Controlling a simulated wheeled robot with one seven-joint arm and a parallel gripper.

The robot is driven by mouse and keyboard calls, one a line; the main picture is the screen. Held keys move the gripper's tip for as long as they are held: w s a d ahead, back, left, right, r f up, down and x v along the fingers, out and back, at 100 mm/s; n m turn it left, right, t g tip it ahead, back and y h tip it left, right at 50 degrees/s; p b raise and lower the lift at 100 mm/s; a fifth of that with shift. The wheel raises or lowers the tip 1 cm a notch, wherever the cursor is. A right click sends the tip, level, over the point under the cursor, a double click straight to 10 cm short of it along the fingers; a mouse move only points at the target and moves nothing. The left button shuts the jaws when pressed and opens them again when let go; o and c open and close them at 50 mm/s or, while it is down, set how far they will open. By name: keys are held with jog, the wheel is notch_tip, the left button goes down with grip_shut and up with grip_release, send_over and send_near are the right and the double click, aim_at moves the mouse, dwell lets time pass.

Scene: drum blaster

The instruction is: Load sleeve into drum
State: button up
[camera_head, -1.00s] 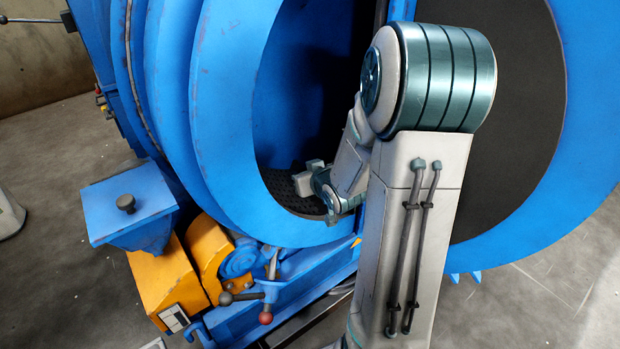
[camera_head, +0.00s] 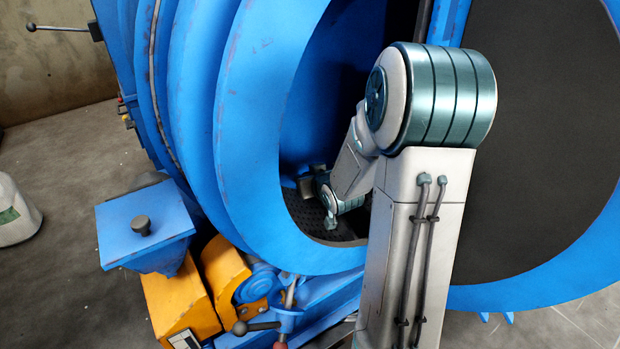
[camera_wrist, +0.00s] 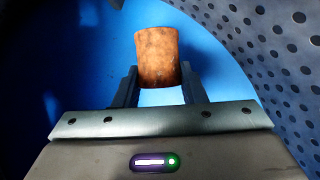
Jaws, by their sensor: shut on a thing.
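The sleeve (camera_wrist: 157,50) is a short rusty orange-brown cylinder in the wrist view. My gripper (camera_wrist: 159,75) is shut on it, one dark finger on each side. The blue drum (camera_head: 247,120) stands open in the head view, and my forearm reaches through its round mouth. My gripper (camera_head: 308,184) is small and partly shadowed inside the drum, low above its dark perforated lining (camera_head: 310,217). In the wrist view the perforated lining (camera_wrist: 285,60) curves along the right, with a smooth blue surface behind the sleeve. The sleeve cannot be made out in the head view.
The drum's open round door (camera_head: 545,130), dark inside with a blue rim, stands at the right. A blue hopper-like box (camera_head: 145,225) and yellow housings (camera_head: 180,300) stand at lower left. A lever handle (camera_head: 262,326) is below the drum mouth.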

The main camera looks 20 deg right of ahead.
jog(key=o, duration=1.2)
jog(key=shift+b+v, duration=1.95)
jog(key=shift+v, duration=5)
jog(key=shift+f, duration=0.1)
